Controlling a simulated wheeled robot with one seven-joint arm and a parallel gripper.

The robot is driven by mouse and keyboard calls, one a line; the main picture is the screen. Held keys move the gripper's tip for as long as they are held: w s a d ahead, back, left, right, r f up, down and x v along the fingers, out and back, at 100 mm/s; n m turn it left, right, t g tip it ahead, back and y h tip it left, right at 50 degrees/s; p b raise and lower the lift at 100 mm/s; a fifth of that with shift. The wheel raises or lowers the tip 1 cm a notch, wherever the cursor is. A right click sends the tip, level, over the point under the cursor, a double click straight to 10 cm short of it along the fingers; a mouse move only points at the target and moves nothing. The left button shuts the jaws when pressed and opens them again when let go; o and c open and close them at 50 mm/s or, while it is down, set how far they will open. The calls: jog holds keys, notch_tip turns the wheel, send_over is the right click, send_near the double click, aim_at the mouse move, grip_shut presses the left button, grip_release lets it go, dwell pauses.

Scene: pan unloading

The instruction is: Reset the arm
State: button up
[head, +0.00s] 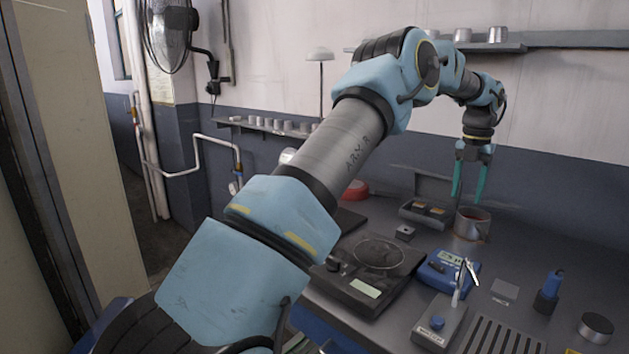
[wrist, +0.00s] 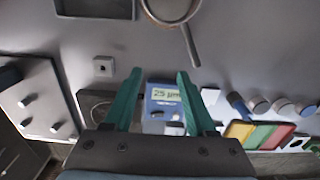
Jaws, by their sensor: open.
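My arm reaches from the lower left across the bench in the head view. My gripper (head: 470,178) points down above the bench with its two teal fingers apart and nothing between them. It also shows open in the wrist view (wrist: 160,88), empty. Below it and slightly right is a metal pan (head: 472,224) on the bench. In the wrist view the pan (wrist: 170,8) is cut off by the top edge, with its handle pointing down. The gripper is apart from the pan.
On the bench stand a black scale (head: 367,272), a blue meter (head: 447,271), an open box (head: 428,208), a small grey block (head: 405,233), a blue-handled tool (head: 549,291) and a dark round weight (head: 596,328). A shelf with cups (head: 497,36) is on the wall behind.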

jog(key=s+a+f+n, duration=0.1)
jog(key=s+a+n, duration=0.2)
jog(key=a+n, duration=2.05)
jog(key=s+a+f+n, duration=0.2)
jog(key=s+a+n, duration=0.6)
jog(key=a+n, duration=0.2)
jog(key=s+a+f+n+t, duration=0.1)
jog(key=s+a+f+n, duration=0.2)
jog(key=s+a+n, duration=0.6)
jog(key=shift+s+a+n+t, duration=0.3)
jog(key=shift+a+n, duration=0.25)
jog(key=shift+a, duration=0.6)
